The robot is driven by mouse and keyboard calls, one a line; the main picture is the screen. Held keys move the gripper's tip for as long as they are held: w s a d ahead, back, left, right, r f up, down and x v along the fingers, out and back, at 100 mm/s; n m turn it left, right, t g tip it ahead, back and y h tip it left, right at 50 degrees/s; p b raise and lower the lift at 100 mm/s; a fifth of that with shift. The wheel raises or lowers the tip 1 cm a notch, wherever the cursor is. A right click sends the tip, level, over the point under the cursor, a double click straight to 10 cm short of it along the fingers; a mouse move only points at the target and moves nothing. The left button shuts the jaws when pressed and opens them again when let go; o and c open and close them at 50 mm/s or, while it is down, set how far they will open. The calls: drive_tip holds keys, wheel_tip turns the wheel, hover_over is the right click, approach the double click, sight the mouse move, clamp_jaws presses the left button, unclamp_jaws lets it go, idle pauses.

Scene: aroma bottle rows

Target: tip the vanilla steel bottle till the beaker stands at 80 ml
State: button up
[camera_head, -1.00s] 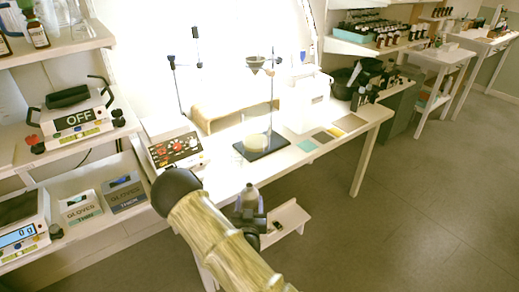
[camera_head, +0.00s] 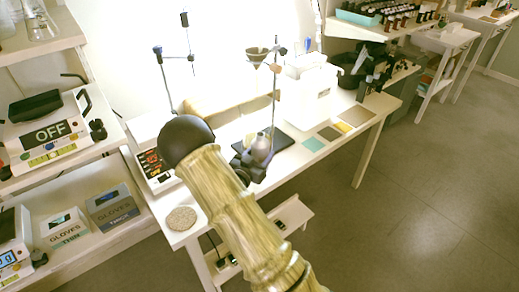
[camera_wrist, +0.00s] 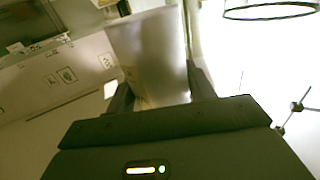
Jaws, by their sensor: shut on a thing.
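My gripper (camera_head: 252,168) is shut on a grey steel bottle (camera_head: 261,147), held over the white bench in front of the stand. In the wrist view the bottle (camera_wrist: 152,50) fills the space between the fingers of my gripper (camera_wrist: 160,90). No label on it can be read, and I see no stream from it. The beaker cannot be made out in the head view, where my gripper and bottle cover that part of the bench. A dark round rim (camera_wrist: 270,9) shows at the top right of the wrist view; I cannot tell whether it is the beaker's.
A stand with a funnel (camera_head: 256,54) rises behind the bottle from a black base (camera_head: 284,140). A red-lit device (camera_head: 153,166) and a round cork mat (camera_head: 181,218) are at the left. Coloured tiles (camera_head: 314,144) and a white box (camera_head: 309,92) are at the right.

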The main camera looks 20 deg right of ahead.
drive_tip(key=shift+s+d+r, duration=0.1)
drive_tip(key=shift+s, duration=0.25)
drive_tip(key=shift+s+d, duration=0.1)
drive_tip(key=shift+d, duration=0.3)
drive_tip(key=shift+a, duration=0.1)
drive_tip(key=shift+a+f+n, duration=0.1)
drive_tip(key=shift+f+n, duration=0.1)
drive_tip(key=shift+n, duration=0.1)
drive_tip(key=shift+a+f, duration=0.1)
drive_tip(key=shift+a, duration=0.05)
drive_tip(key=shift+n, duration=0.3)
drive_tip(key=shift+w+f+n+p, duration=0.2)
drive_tip(key=shift+f+n+p, duration=0.1)
drive_tip(key=shift+p, duration=0.1)
drive_tip(key=shift+w+a+r+n+p, duration=0.15)
drive_tip(key=shift+n+p, duration=0.35)
drive_tip(key=shift+n, duration=0.3)
drive_tip(key=shift+w+a+n+p, duration=0.1)
drive_tip(key=shift+n+p, duration=0.4)
drive_tip(key=shift+n, duration=0.3)
drive_tip(key=shift+w+a+n+t+p, duration=0.2)
drive_tip(key=shift+n+p, duration=0.1)
drive_tip(key=shift+n, duration=0.3)
drive_tip(key=shift+w+a+n+t+p, duration=0.1)
drive_tip(key=shift+n+t+p, duration=0.15)
drive_tip(key=shift+n, duration=0.35)
